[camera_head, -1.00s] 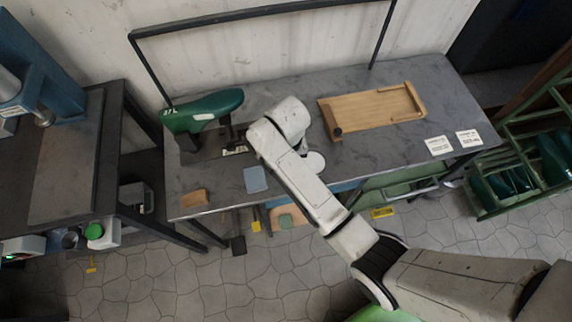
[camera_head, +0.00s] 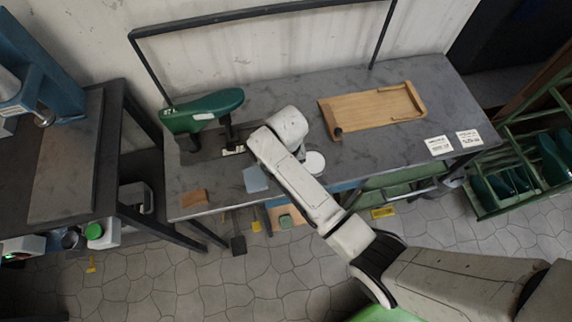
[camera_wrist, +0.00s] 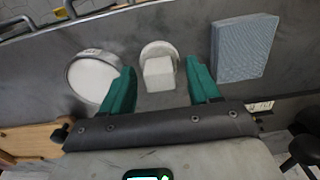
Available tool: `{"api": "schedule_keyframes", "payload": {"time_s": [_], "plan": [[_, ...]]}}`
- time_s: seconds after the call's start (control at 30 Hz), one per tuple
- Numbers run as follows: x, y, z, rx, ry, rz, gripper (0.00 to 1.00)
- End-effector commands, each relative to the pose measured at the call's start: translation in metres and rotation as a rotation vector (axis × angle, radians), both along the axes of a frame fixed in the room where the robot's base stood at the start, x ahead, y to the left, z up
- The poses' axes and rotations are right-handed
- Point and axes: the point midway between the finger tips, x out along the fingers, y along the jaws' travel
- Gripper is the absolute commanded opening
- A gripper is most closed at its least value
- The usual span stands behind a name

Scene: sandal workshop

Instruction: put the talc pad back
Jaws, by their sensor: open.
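In the wrist view a pale round pad with a white block-shaped grip (camera_wrist: 158,72) on top, which looks like the talc pad, sits on the grey bench. My gripper (camera_wrist: 161,82) is open, its green fingers on either side of the white block, with gaps showing. Whether the fingers are down at the block's height is hard to tell. A round shallow dish with white contents (camera_wrist: 92,78) lies to the left of the pad, apart from it. The dish also shows in the head view (camera_head: 315,163), beside my arm. The pad and my fingers are hidden by my arm there.
A blue-grey square block (camera_wrist: 244,48) lies right of the pad. On the bench (camera_head: 285,88) are a green last-shaped form (camera_head: 205,110), a wooden tray (camera_head: 372,110), a brown block (camera_head: 194,198) and two white cards. A metal frame rises behind. Bare bench lies between form and tray.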

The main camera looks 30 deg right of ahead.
Motion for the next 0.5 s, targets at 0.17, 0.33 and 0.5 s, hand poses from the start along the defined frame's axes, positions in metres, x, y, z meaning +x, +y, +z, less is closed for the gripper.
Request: {"api": "schedule_keyframes", "payload": {"time_s": [0.17, 0.33, 0.5], "plan": [[0.000, 0.000, 0.001, 0.000, 0.000, 0.000, 0.61], [0.001, 0.000, 0.014, 0.000, -0.003, 0.000, 0.61], [0.001, 0.000, 0.046, 0.001, -0.004, 0.000, 0.61]]}}
